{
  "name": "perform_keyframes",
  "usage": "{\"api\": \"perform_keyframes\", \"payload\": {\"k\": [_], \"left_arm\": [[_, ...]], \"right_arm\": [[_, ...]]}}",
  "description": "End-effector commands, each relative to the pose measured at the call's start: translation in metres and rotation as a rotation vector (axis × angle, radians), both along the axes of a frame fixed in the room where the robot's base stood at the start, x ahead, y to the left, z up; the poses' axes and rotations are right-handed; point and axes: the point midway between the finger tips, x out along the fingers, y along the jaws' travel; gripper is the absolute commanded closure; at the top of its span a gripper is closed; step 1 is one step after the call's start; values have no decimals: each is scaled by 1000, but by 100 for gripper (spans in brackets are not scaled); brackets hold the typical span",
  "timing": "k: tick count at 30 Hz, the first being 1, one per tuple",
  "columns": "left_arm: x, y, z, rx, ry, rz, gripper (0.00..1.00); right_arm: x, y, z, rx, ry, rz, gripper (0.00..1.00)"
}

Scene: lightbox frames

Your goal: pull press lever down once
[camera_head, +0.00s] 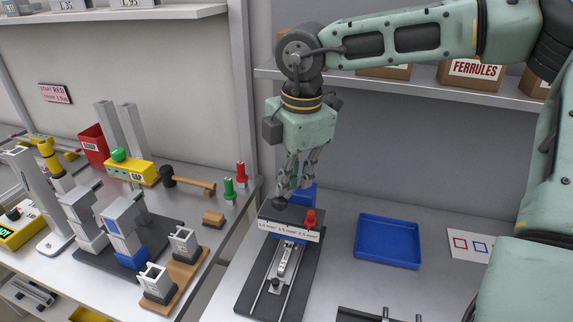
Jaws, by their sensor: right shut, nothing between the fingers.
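A bench device with a black base plate (252,287) stands on the right-hand bench below my right gripper. It has a white label strip (290,231) with wire sizes, a black ball knob (279,203) at its far left and a red knob (311,217) at its right. I cannot tell for certain which part is the press lever. My right gripper (294,189) points down just above and behind the strip, close to the black knob. Its fingers are shut and hold nothing. I cannot tell whether they touch the knob. My left gripper is not in view.
A blue tray (388,242) lies to the right of the device, with bare bench between. A blue part (304,196) stands behind the gripper. A shelf (420,88) with ferrule boxes is behind my arm. The left bench holds fixtures, a hammer (188,182) and stamps.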

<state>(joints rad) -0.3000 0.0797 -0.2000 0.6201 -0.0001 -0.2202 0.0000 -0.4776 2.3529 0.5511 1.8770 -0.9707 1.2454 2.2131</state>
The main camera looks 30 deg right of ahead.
Motion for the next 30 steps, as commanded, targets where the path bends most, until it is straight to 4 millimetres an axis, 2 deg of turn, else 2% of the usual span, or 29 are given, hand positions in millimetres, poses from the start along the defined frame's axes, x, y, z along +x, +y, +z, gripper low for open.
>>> {"api": "perform_keyframes", "payload": {"k": [30], "left_arm": [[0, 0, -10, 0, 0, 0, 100]], "right_arm": [[-4, 4, -7, 0, 2, 0, 100]]}}
